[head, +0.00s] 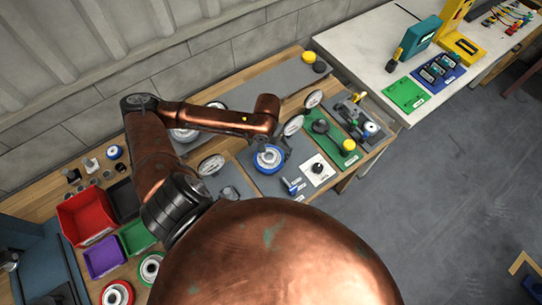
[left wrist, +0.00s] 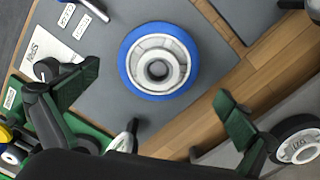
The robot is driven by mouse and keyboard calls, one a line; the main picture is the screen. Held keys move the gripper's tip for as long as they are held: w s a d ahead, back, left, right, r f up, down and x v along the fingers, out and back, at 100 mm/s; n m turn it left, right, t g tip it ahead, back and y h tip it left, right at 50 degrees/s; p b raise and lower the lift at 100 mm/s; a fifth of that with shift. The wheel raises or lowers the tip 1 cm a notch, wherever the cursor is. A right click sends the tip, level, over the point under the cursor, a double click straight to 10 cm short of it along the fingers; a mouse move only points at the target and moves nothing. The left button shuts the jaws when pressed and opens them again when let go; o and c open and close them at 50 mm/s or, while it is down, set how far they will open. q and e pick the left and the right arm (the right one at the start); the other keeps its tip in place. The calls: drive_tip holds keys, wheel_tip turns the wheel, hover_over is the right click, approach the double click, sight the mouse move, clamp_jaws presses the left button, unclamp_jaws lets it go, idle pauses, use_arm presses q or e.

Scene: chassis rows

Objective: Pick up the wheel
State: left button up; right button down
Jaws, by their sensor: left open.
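A wheel with a blue tyre and a pale grey hub (head: 268,158) lies flat on a grey mat on the wooden bench. In the left wrist view the wheel (left wrist: 158,61) shows whole, with its hub hole facing the camera. My left gripper (left wrist: 154,97) is open and empty. Its two green-padded fingers stand wide apart, on either side of the wheel's lower part in that picture, with no visible contact. In the head view the left gripper (head: 270,141) is above the wheel and partly hides it. My right gripper is not in view.
Round upright discs stand near the wheel, one dark-rimmed (left wrist: 297,140). A white card (head: 318,170) and a green mat (head: 335,143) lie to its right. A red bin (head: 86,214) and other wheels, one red (head: 117,293), are at left. A white table (head: 375,40) stands behind right.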

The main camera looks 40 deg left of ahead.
sight(269, 156)
use_arm(q)
drive_tip(key=shift+f, duration=0.4)
drive_tip(key=f, duration=0.4)
drive_tip(key=shift+w+f+b, duration=0.2)
drive_tip(key=shift+f+b, duration=0.15)
drive_tip(key=shift+f, duration=0.05)
drive_tip(key=c, duration=0.5)
drive_tip(key=shift+r, duration=0.1)
drive_tip(key=c, duration=0.9)
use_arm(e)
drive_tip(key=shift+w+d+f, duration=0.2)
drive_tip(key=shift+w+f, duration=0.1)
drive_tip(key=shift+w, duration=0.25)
use_arm(q)
drive_tip(key=shift+o, duration=0.2)
wheel_tip(269, 156, up, 10)
drive_tip(key=shift+p, duration=0.75)
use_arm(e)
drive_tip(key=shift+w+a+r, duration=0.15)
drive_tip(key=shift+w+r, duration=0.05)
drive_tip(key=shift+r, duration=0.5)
use_arm(q)
drive_tip(key=shift+w, duration=0.1)
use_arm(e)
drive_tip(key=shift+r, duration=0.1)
